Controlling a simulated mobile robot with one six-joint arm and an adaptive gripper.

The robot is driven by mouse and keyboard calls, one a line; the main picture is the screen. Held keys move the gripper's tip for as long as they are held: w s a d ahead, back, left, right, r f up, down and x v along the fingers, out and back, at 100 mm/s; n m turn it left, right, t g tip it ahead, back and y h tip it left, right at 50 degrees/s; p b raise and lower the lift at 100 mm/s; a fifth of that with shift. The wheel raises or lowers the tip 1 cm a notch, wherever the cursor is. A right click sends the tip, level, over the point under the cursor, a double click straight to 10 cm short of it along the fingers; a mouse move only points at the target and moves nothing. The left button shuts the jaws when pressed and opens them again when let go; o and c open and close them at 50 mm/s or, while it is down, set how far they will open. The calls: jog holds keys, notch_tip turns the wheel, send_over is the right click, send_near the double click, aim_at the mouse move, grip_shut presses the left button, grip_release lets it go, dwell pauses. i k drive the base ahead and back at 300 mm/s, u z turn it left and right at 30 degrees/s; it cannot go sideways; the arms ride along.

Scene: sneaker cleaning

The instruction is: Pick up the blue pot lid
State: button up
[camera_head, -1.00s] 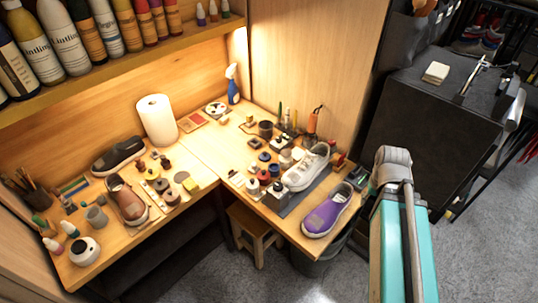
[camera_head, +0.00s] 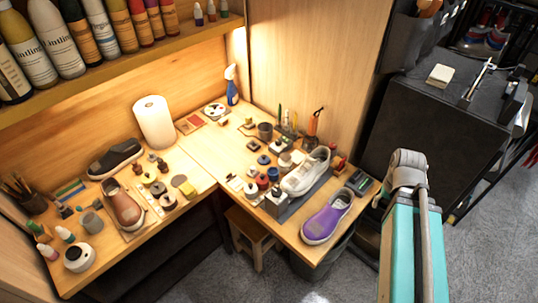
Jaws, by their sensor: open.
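A cluster of small pots stands on the right part of the wooden workbench (camera_head: 205,148). One small pot with a bluish lid (camera_head: 273,173) stands there, beside a red pot (camera_head: 262,181). A pot with a dark lid (camera_head: 263,159) stands just behind them. The pots are small in the picture, so I cannot be sure which lid is the blue pot lid. My teal and grey arm rises at the right, clear of the bench. My gripper is out of view.
A white sneaker (camera_head: 306,172) and a purple shoe (camera_head: 328,216) lie right of the pots. Brushes and tools stand behind. A paper towel roll (camera_head: 154,122) and brown shoe (camera_head: 122,205) are left. A stool (camera_head: 253,238) and a bin (camera_head: 318,262) stand below.

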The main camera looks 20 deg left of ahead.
aim_at(263, 159)
jog(key=i, duration=0.9)
jog(key=u, duration=0.05)
